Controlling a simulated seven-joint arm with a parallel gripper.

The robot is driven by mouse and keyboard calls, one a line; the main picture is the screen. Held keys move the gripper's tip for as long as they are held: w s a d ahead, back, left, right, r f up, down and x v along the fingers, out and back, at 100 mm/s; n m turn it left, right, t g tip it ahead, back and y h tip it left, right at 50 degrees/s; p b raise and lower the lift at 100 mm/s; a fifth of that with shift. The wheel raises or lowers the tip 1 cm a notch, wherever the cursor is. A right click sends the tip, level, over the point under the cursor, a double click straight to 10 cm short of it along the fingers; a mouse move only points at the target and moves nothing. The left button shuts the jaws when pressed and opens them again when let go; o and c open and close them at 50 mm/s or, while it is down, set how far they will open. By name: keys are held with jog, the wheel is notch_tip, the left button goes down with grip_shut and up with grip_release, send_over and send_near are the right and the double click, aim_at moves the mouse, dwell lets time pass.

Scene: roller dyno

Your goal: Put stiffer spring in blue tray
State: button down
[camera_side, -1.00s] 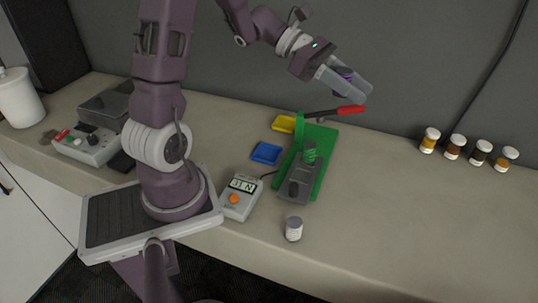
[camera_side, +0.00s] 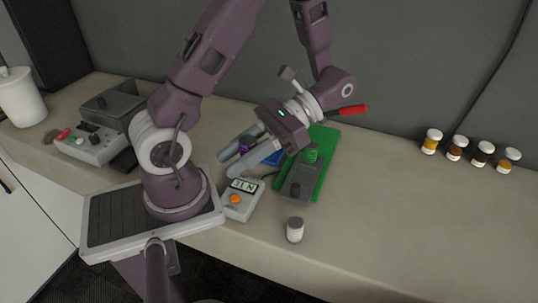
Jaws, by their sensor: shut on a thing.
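My gripper (camera_side: 229,161) is shut on a purple spring (camera_side: 244,146), which shows between its fingers. The fingers point left and down, above the bench just left of the blue tray (camera_side: 272,158). The blue tray is partly hidden behind my gripper, so its inside is mostly out of sight. A green spring (camera_side: 311,153) sits on the grey tester (camera_side: 299,184), which stands on a green base (camera_side: 326,147). Whether the purple spring is over the tray or beside it, I cannot tell for sure.
A meter with an orange button (camera_side: 236,199) stands below my gripper. A red-handled lever (camera_side: 353,110) sticks out behind the green base. A small jar (camera_side: 295,229) stands in front. Several jars (camera_side: 457,147) line the right. The bench at right centre is clear.

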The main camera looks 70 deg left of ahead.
jog(key=a+m+t+y, duration=0.1)
jog(key=a+m+y, duration=0.5)
jog(key=a+y, duration=0.1)
notch_tip(320, 180, up, 8)
jog(key=m+t+y, duration=0.8)
jog(key=m+t, duration=0.6)
send_over(273, 159)
jog(key=a, duration=0.5)
jog(key=shift+g, duration=0.3)
notch_tip(273, 159, down, 21)
jog(key=shift+s+d, duration=0.1)
jog(key=shift+f, duration=0.55)
